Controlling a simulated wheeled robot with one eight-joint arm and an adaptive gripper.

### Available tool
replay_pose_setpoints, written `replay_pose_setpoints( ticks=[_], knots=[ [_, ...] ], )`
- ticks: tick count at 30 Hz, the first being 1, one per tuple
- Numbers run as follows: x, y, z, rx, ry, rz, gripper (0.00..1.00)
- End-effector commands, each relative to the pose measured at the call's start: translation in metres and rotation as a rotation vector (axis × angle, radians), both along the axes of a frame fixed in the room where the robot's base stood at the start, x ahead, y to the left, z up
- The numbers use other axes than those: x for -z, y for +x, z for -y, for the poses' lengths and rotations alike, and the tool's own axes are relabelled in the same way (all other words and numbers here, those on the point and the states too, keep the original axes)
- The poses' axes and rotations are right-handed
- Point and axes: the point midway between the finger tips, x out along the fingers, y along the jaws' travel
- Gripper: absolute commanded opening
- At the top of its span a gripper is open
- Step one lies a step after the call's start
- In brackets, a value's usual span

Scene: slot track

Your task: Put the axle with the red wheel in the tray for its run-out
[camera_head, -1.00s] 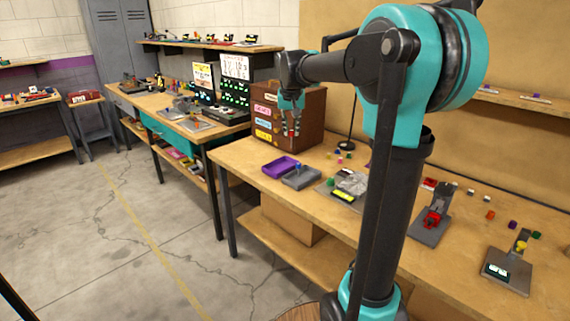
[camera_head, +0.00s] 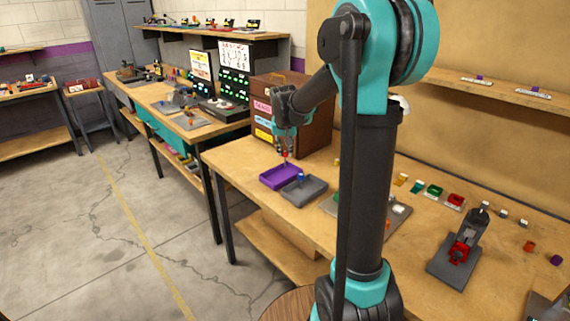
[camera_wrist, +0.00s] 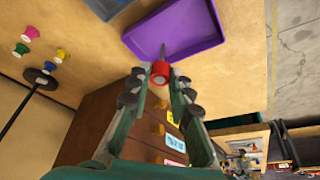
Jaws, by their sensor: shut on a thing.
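My gripper (camera_head: 286,148) is shut on the axle with the red wheel, with the red wheel (camera_wrist: 160,73) between the fingertips in the wrist view. The thin grey axle (camera_wrist: 163,51) sticks out past the wheel, and its end overlaps the purple tray in that view. The purple tray (camera_head: 266,181) lies on the bench below my gripper; it also shows in the wrist view (camera_wrist: 203,43). The head view shows the red wheel (camera_head: 285,154) above the tray's back part. I cannot tell whether the axle touches the tray.
A grey tray (camera_head: 313,194) with a blue piece (camera_head: 301,177) stands right beside the purple tray. A brown drawer cabinet (camera_head: 315,120) is close behind my gripper. Several coloured spools (camera_wrist: 30,33) and a dark stand (camera_wrist: 40,77) are to the left in the wrist view.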

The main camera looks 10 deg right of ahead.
Motion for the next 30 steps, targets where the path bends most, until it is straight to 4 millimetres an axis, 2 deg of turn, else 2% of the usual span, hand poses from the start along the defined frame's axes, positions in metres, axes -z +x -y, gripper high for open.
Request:
replay_pose_setpoints(
  ticks=[1,8,15,27,28,30],
  knots=[
    [0.008,0.0,0.0,0.0,0.0,0.0,0.0],
    [0.026,0.0,0.0,0.0,0.0,0.0,0.0],
    [0.056,0.0,0.0,0.0,0.0,0.0,0.0],
    [0.061,0.0,0.0,0.0,0.0,0.0,0.0],
    [0.061,0.0,0.0,0.0,0.0,0.0,0.21],
    [0.061,0.0,0.0,0.0,0.0,0.0,0.3]
  ],
)
